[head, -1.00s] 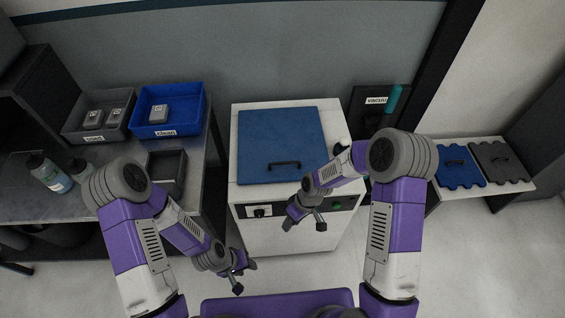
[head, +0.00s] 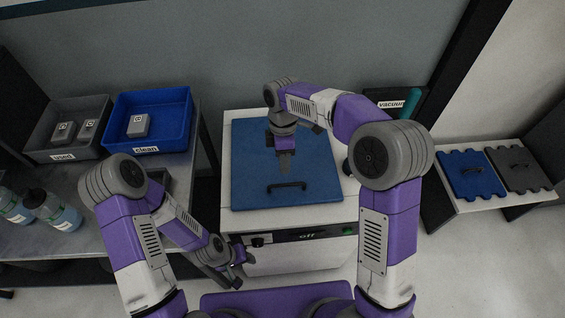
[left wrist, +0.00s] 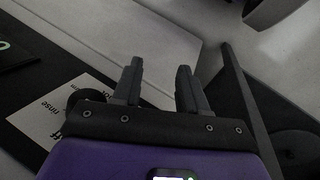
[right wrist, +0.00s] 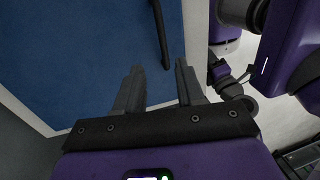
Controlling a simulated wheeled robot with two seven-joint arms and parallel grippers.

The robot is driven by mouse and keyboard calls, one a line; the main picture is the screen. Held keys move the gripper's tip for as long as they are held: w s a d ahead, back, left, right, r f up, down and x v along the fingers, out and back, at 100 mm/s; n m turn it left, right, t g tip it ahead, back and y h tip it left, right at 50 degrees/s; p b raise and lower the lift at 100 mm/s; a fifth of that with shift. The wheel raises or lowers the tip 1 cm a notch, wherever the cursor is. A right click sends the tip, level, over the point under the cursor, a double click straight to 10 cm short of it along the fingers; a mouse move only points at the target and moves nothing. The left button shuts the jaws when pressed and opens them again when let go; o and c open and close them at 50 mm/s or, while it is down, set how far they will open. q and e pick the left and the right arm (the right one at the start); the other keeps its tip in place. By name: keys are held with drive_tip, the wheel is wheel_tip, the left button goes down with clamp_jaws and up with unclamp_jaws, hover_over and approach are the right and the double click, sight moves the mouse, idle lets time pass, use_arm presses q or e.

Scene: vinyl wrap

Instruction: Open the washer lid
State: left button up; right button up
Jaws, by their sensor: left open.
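The washer (head: 300,255) is a white box with a dark front panel reading "off". Its blue lid (head: 255,160) lies flat and closed on top. The black bar handle (head: 287,187) is near the lid's front edge and also shows in the right wrist view (right wrist: 160,35). My right gripper (head: 284,168) points down above the lid, just behind the handle in the head view. Its fingers (right wrist: 158,68) are apart and empty, and the handle lies beyond them. My left gripper (head: 238,278) is low in front of the washer's left side, open and empty (left wrist: 160,68).
A bench at left holds a grey "used" bin (head: 68,151), a blue "clean" bin (head: 180,138) and bottles (head: 50,208). A "vacuum" panel (head: 388,104) is behind right.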

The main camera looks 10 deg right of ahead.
sight(285, 184)
drive_tip(key=f+b, duration=0.1)
drive_tip(key=f, duration=0.1)
drive_tip(key=s+f+b, duration=0.1)
drive_tip(key=f, duration=0.1)
drive_tip(key=s+f, duration=0.1)
drive_tip(key=f, duration=0.2)
drive_tip(key=shift+s+f+b, duration=0.1)
drive_tip(key=shift+b, duration=0.3)
clamp_jaws()
